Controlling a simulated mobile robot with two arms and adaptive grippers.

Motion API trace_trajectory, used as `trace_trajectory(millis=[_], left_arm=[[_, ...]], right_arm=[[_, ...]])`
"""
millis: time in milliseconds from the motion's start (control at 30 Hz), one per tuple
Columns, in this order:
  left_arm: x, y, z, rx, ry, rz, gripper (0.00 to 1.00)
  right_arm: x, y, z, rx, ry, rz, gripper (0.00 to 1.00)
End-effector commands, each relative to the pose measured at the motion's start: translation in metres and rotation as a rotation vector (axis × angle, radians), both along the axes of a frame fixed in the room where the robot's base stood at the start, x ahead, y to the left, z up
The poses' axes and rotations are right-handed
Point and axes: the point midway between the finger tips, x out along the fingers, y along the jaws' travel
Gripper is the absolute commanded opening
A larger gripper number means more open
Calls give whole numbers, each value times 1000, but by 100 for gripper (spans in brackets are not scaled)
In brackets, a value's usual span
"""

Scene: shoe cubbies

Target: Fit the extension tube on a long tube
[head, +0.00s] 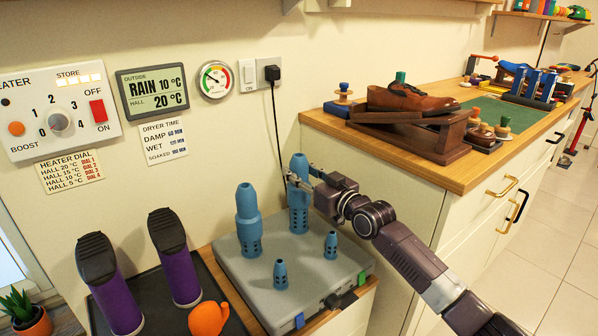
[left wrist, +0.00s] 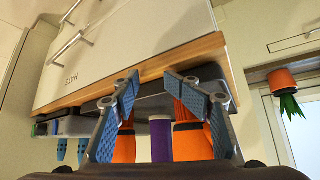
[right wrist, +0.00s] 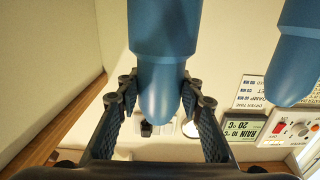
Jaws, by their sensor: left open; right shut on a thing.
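A grey dryer base (head: 290,265) carries several upright blue tubes. The left tall blue tube (head: 248,205) has a wide body, a narrower top and holes low down. My right gripper (head: 303,178) is shut on the upper part of the right tall blue tube (head: 299,215), which is upright. In the right wrist view, this tube's rounded tip (right wrist: 160,100) lies between the fingers. I cannot tell where an extension tube joins it. Two short blue tubes (head: 281,275) (head: 331,245) stand in front. My left gripper (left wrist: 152,92) is open and empty; the head view does not show it.
Purple boots (head: 117,303) (head: 180,272) stand soles-up left of the base. An orange object (head: 208,318) lies beside them. A wooden-topped cabinet (head: 455,175) with a brown shoe (head: 412,98) rises close on the right. A wall with control panels stands behind.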

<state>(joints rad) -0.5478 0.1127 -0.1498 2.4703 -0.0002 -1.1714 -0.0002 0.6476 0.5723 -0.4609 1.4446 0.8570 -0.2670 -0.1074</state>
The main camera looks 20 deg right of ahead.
Motion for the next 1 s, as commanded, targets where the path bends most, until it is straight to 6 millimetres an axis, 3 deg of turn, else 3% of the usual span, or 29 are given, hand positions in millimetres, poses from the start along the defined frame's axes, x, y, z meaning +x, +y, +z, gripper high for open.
trace_trajectory(millis=[567, 1000], left_arm=[[9, -3, 2, -5, -43, -8, 40], [23, -6, 19, -18, -114, -10, 40]], right_arm=[[0, 0, -3, 0, 0, 0, 10], [0, 0, -6, 0, 0, 0, 10]])
